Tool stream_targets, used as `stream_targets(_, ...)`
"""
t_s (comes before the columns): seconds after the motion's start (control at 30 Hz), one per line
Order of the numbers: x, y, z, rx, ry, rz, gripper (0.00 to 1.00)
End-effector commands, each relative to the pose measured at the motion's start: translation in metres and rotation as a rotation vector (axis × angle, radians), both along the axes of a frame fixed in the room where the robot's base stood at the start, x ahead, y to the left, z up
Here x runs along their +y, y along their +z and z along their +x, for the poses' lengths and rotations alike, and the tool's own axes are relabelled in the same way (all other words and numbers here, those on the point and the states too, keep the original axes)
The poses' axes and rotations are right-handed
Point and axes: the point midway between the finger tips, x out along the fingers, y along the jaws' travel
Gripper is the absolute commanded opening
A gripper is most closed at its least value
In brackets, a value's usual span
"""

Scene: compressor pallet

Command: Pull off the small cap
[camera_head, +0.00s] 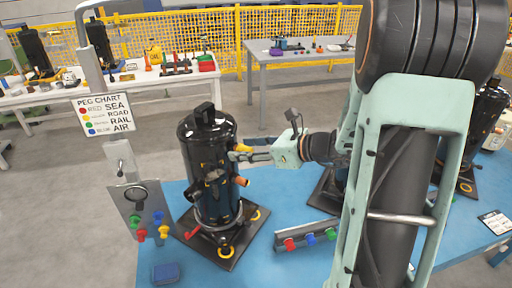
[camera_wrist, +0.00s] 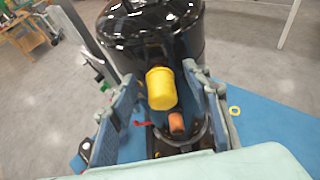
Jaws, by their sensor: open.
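A black compressor (camera_head: 207,150) stands upright on a dark square plate on the blue table. Two caps stick out from its side towards my gripper: a yellow cap (camera_head: 243,148) and, below it, an orange cap (camera_head: 242,182). In the wrist view the yellow cap (camera_wrist: 161,88) looks wider and the orange cap (camera_wrist: 176,123) smaller. My gripper (camera_head: 251,153) is open beside the compressor at the yellow cap's height. In the wrist view the yellow cap lies between the two fingers (camera_wrist: 162,90); I cannot tell whether they touch it. The orange cap shows lower between them.
A rail with red, blue and green plugs (camera_head: 308,238) lies right of the compressor. A panel with coloured pegs (camera_head: 140,208) stands left, below a peg chart sign (camera_head: 103,115). A blue block (camera_head: 165,273) lies at the front. Another compressor (camera_head: 485,125) stands far right.

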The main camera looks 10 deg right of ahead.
Motion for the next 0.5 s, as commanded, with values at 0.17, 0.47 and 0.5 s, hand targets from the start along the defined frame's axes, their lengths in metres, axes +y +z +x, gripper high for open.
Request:
stream_targets(0.17, 0.0034, -0.0021, 0.0031, 0.001, 0.000, 0.001, 0.44)
stream_targets(0.47, 0.0032, -0.0019, 0.0030, 0.000, 0.000, 0.000, 0.31)
stream_targets(0.5, 0.0032, -0.0019, 0.0029, 0.000, 0.000, 0.000, 0.27)
